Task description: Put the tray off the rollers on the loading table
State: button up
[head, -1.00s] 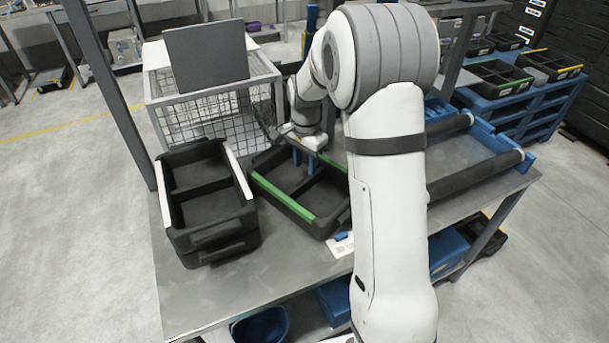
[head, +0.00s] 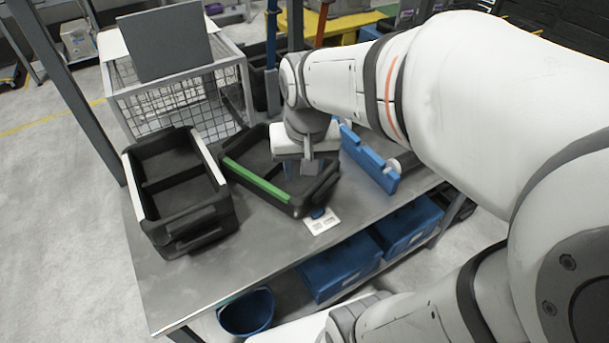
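A black tray with a green rim strip (head: 256,181) and a divided inside sits on the grey loading table (head: 215,275), right of a stack of black trays with white rims (head: 165,222). My gripper (head: 298,172) points down over the right part of the green-rimmed tray, with a blue finger reaching toward its inside. My wrist hides part of the tray and of the fingers, so I cannot tell whether they are apart or touch it. A blue roller end bracket (head: 369,160) shows right of the tray; my arm hides the rollers.
A wire cage (head: 185,110) with a dark panel (head: 165,42) stands behind the trays. A white card (head: 322,222) with a blue piece lies by the tray's front corner. Blue bins (head: 340,270) sit below the tabletop. The table's front left is clear.

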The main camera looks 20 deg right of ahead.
jog(key=s+n, duration=0.1)
jog(key=s, duration=0.1)
jog(key=s+f+n, duration=0.1)
jog(key=s, duration=0.2)
jog(key=shift+s+a+f, duration=0.1)
jog(key=shift+s, duration=0.2)
jog(key=shift+r+t+p, duration=0.3)
jog(key=shift+r+p, duration=0.25)
jog(key=shift+r, duration=0.1)
